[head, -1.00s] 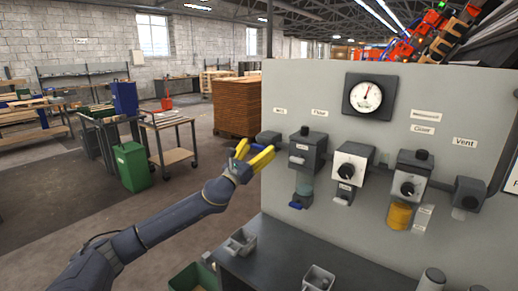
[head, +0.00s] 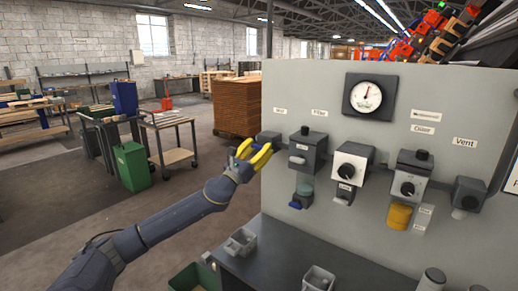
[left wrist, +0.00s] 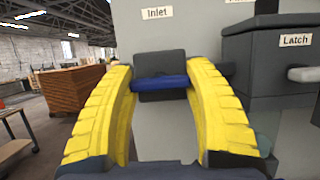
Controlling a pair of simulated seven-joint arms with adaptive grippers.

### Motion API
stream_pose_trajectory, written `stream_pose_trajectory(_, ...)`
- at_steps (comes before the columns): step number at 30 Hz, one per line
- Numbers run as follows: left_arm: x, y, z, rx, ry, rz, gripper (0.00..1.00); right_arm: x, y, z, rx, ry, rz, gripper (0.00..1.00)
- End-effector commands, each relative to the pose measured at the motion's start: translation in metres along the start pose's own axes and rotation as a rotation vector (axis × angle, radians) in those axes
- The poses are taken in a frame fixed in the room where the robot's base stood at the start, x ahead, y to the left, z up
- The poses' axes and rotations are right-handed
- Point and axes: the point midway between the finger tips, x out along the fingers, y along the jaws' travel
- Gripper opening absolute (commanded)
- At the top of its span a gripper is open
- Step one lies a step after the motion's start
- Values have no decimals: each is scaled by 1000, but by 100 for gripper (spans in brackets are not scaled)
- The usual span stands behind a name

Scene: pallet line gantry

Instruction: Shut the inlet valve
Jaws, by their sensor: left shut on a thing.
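The inlet valve (head: 269,138) is a dark grey block at the left end of the panel. In the left wrist view the valve body (left wrist: 158,62) sits under a label reading "Inlet". Its blue handle (left wrist: 160,83) lies across the picture between the fingers. My left gripper (head: 254,152) has yellow ribbed fingers and is at the valve in the head view. In the left wrist view the gripper (left wrist: 160,78) is shut on the blue handle, one finger at each end. The handle is mostly hidden in the head view. My right gripper is not in view.
A grey panel (head: 310,90) carries a round gauge (head: 367,97). A block labelled "Latch" (left wrist: 265,65) stands close right of the inlet valve. More valves and knobs follow to the right. A dark bench (head: 290,255) with small grey trays lies below.

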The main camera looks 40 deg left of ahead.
Motion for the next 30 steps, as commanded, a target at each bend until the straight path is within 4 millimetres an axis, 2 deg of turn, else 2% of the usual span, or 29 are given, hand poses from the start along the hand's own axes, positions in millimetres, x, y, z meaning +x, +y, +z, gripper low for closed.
stream_pose_trajectory(11,0,0,2,-74,-3,31,23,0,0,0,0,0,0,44)
stream_pose_trajectory(30,1,0,3,-602,-6,248,23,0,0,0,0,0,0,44)
